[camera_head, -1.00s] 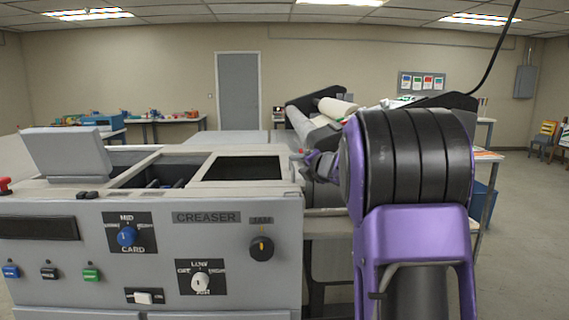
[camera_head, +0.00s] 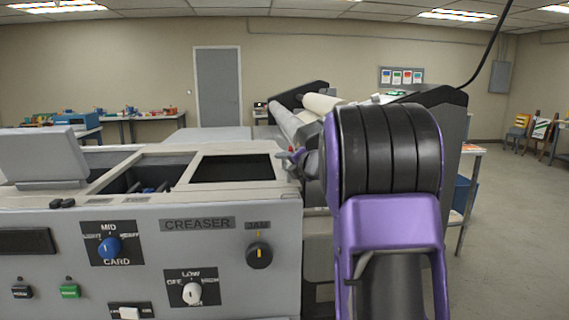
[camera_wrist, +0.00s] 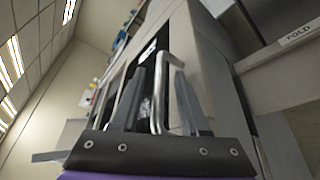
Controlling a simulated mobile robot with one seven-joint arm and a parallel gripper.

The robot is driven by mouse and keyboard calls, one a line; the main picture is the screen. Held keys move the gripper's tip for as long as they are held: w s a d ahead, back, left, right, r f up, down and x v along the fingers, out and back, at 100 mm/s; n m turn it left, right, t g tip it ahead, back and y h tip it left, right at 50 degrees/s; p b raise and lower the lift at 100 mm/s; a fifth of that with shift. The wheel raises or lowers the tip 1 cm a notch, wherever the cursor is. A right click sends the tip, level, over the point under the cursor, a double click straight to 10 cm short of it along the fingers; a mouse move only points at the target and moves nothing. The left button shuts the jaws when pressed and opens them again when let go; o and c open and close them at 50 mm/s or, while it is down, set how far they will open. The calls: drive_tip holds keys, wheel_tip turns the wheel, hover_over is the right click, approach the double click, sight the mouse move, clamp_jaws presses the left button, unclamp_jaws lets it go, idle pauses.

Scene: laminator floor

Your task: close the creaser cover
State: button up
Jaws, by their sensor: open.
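The creaser (camera_head: 150,240) is a grey cabinet at the left of the head view, with its name plate on the front. Its top has an open bay (camera_head: 145,176) and, right of it, a dark rectangular panel in a pale frame (camera_head: 232,168). A grey panel (camera_head: 40,155) stands tilted up at the left; I cannot tell which part is the cover. My gripper (camera_head: 292,157) is at the creaser's top right edge, mostly hidden behind my wrist. In the wrist view my gripper (camera_wrist: 155,100) is open, with a bent metal bar (camera_wrist: 157,95) showing between its fingers.
Rollers (camera_head: 300,120) stand behind the creaser, to the right. A side table (camera_head: 470,150) is right of my arm. Open floor (camera_head: 510,230) lies at the right.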

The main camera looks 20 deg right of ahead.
clamp_jaws()
idle(1.3)
